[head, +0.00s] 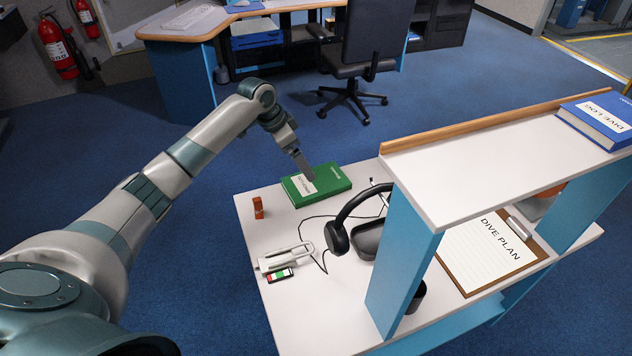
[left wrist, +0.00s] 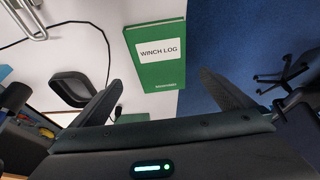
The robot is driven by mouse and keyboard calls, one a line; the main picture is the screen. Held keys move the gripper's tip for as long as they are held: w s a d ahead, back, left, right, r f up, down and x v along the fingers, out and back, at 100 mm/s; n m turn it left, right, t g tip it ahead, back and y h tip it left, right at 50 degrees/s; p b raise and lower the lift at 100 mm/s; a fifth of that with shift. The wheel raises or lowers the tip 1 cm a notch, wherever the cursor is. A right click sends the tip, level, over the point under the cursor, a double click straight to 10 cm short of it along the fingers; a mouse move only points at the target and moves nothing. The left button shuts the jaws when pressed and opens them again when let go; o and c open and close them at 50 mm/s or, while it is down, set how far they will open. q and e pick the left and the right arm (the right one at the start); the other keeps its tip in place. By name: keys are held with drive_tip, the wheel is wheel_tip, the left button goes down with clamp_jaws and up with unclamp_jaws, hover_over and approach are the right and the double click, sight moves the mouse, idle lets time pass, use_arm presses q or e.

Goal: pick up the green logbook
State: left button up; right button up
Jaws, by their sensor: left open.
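The green logbook (head: 330,180) lies flat near the far left edge of the white console top in the head view. In the left wrist view the logbook (left wrist: 160,72) shows a white label reading "WINCH LOG". My left gripper (head: 304,168) is over the logbook's label side in the head view, pointing down. In the left wrist view my left gripper's two fingers (left wrist: 165,100) are spread apart, with nothing between them, and the book lies beyond their tips. The gap between fingertips and book is hard to judge. My right gripper is not in view.
A white shelf (head: 480,165) with a blue dive log (head: 600,120) rises to the right. A clipboard (head: 482,255) lies beneath it.

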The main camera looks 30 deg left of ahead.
use_arm(q)
drive_tip(key=p, duration=0.1)
hover_over(308, 183)
drive_tip(key=f, duration=0.5)
drive_tip(key=shift+s+a, duration=0.2)
drive_tip(key=shift+s, duration=0.2)
drive_tip(key=shift+w+f, duration=0.1)
drive_tip(key=shift+f, duration=0.25)
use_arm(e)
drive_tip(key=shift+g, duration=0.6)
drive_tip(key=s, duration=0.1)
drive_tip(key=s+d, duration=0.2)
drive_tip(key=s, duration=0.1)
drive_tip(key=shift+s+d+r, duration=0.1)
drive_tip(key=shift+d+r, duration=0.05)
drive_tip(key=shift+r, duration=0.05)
use_arm(q)
drive_tip(key=shift+w+d+f+p, duration=0.2)
drive_tip(key=shift+d+f+p, duration=0.05)
drive_tip(key=shift+f+p, duration=0.15)
drive_tip(key=p+x, duration=0.1)
drive_tip(key=x, duration=0.2)
drive_tip(key=shift+w+r, duration=0.1)
drive_tip(key=shift+w+d+f, duration=0.15)
drive_tip(key=shift+w+f, duration=0.05)
drive_tip(key=shift+f, duration=0.4)
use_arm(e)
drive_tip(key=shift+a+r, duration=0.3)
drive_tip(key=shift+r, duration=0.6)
